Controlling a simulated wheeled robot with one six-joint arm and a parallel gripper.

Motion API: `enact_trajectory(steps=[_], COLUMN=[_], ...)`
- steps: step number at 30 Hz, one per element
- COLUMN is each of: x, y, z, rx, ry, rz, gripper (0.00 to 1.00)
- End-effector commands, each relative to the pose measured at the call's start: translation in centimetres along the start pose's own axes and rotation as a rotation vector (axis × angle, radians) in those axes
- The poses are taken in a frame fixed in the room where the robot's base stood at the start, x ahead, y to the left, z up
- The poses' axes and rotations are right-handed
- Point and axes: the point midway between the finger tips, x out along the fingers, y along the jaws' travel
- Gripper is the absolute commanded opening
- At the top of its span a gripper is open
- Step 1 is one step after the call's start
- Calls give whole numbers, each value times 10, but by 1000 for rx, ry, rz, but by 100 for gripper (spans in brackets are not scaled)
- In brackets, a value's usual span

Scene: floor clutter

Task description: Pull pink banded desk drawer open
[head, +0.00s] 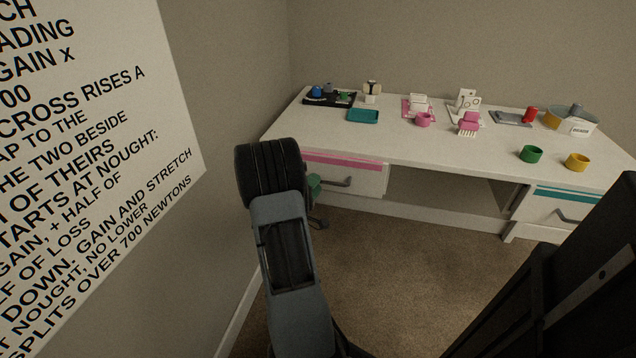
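The pink banded drawer (365,177) is at the left end of the white desk (390,145). It has a white front, a pink stripe along the top and a grey bar handle (337,182). It looks shut. My blue-grey and black arm stands in front of its left edge and hides part of that end. The handle shows to the right of my arm, apart from it.
A teal banded drawer (562,208) is at the desk's right end. A green and dark object (314,187), unclear, shows beside my arm before the pink drawer. Cups, trays and small items stand on the desk. Carpet (400,270) is clear; a wall with a poster (90,150) is left.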

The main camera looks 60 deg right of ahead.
Motion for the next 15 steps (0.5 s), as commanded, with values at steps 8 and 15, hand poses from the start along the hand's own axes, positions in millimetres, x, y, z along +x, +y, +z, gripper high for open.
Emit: enact_trajectory(steps=[8,15], x=[20,22], y=[0,0], z=[0,0], rx=[-1,-1], ry=[0,1], rz=[0,-1], gripper=[38,38])
